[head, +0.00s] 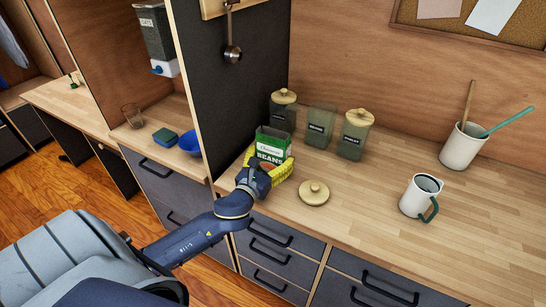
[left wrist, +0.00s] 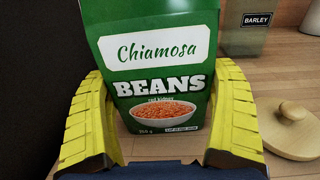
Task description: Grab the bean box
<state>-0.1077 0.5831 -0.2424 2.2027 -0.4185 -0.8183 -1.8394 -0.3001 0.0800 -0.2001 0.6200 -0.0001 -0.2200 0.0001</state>
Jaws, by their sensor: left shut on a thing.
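The bean box (head: 273,146) is a green carton with a white label and the word BEANS, upright on the wooden counter near the dark partition. My left gripper (head: 268,170) comes in from the front left with its yellow fingers around the box. In the left wrist view the box (left wrist: 158,75) stands between the two yellow fingers (left wrist: 160,125), one on each side. The left gripper is shut on it. My right gripper is not in view.
Glass jars (head: 320,127) stand behind and right of the box. A wooden lid (head: 314,192) lies just right of the gripper. A white mug (head: 420,196) and a utensil pot (head: 461,146) stand farther right. The dark partition (head: 232,90) rises close on the left.

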